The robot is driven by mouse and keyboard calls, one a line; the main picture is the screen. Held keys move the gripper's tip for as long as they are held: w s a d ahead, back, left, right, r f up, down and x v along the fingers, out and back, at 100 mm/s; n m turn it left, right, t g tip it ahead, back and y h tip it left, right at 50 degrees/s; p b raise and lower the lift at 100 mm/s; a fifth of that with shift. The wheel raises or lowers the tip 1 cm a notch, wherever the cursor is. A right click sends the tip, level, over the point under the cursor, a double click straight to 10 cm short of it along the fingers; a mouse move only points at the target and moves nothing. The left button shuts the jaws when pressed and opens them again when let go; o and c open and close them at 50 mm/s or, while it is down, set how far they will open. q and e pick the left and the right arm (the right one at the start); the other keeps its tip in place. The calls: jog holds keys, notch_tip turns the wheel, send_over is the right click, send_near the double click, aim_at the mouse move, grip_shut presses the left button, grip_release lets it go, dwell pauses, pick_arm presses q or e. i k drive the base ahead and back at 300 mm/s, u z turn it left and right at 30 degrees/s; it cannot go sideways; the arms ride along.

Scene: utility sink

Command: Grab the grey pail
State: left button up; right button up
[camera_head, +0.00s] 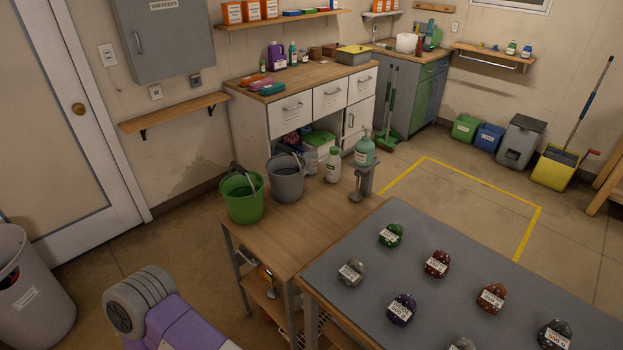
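The grey pail (287,182) stands upright on a small wooden table (283,232), near its back edge. Its rim is open and its handle rests at the rim. A green pail (242,201) stands close on its left, nearer to me. A white bottle with a green cap (333,167) stands to its right. Neither my left nor my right gripper shows in the head view, so nothing is seen touching the pail.
A green pump bottle (364,152) and a grey stand (366,180) are at the table's right end. A grey-topped table (345,303) with several labelled lumps is in front. A grey bin (35,300) stands at left. The wooden tabletop before the pails is clear.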

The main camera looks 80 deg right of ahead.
aim_at(286, 171)
jog(key=z, duration=1.65)
